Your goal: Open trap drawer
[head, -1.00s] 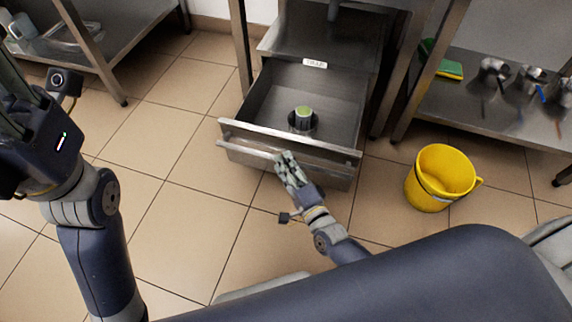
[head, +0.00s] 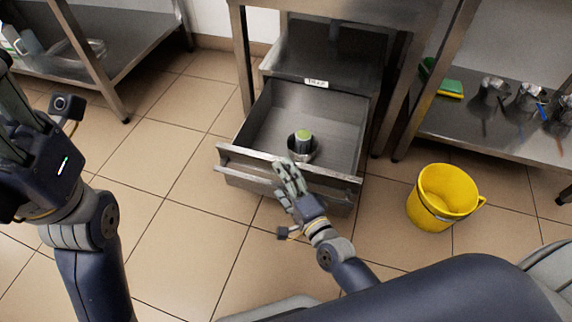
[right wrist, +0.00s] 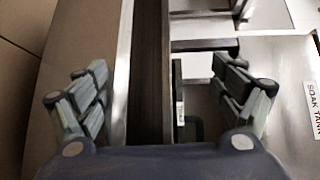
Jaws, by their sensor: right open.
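The trap drawer (head: 345,115) is a steel drawer pulled out below the counter in the head view, its inside showing. A bar handle (head: 238,162) runs along its front. A dark cup with a green top (head: 303,143) stands inside. A small white label (head: 316,83) is on the steel behind the drawer. My right gripper (head: 285,168) is open at the middle of the drawer front; contact is unclear. In the right wrist view its fingers (right wrist: 158,98) are spread either side of a long steel edge. My left gripper (head: 12,110) is at the left, partly cut off, its fingers unclear.
A yellow bucket (head: 445,196) stands on the floor right of the drawer. The right shelf (head: 460,122) holds a sponge (head: 443,80) and several metal cups. Another steel shelf (head: 125,50) is at the upper left. Tiled floor in front of the drawer is clear.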

